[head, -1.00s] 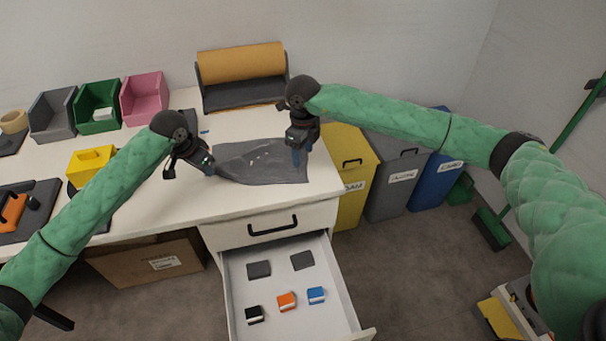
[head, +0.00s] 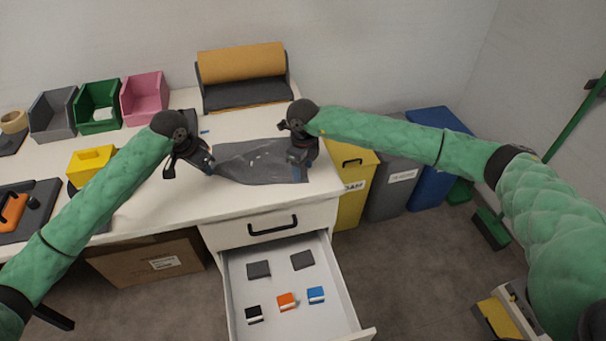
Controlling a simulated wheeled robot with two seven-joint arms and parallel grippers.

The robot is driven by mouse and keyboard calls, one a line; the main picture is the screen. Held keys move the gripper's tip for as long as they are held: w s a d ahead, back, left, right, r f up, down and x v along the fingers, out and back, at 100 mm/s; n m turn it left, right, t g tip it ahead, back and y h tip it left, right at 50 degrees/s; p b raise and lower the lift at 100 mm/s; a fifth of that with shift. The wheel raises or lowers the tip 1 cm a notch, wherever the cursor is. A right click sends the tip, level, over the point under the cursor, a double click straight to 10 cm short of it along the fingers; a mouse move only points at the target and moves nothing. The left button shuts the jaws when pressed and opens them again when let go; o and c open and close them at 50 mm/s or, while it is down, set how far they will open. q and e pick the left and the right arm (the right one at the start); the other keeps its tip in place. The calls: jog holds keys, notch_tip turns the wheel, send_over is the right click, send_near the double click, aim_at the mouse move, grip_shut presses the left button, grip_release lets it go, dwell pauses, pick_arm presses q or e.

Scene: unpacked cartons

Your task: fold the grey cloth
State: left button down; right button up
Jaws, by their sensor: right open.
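The grey cloth (head: 252,165) lies spread on the white worktop near its right end, with some ripples and small light specks in its middle. My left gripper (head: 209,169) points down at the cloth's left edge. Its fingertips are too small and dark to tell whether they are open or hold cloth. My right gripper (head: 299,173) is open and points down at the cloth's right end, covering part of that edge. Whether its fingers touch the cloth is unclear.
A brown paper roll in a dark holder (head: 245,95) stands behind the cloth. Grey, green and pink bins (head: 145,98) and a yellow box (head: 90,163) are to the left. An open drawer (head: 345,300) juts out below. Yellow, grey and blue waste bins (head: 394,190) stand right.

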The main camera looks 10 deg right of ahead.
jog(key=shift+f, duration=0.1)
jog(key=shift+c, duration=0.4)
grip_shut()
jog(key=shift+r, duration=2.5)
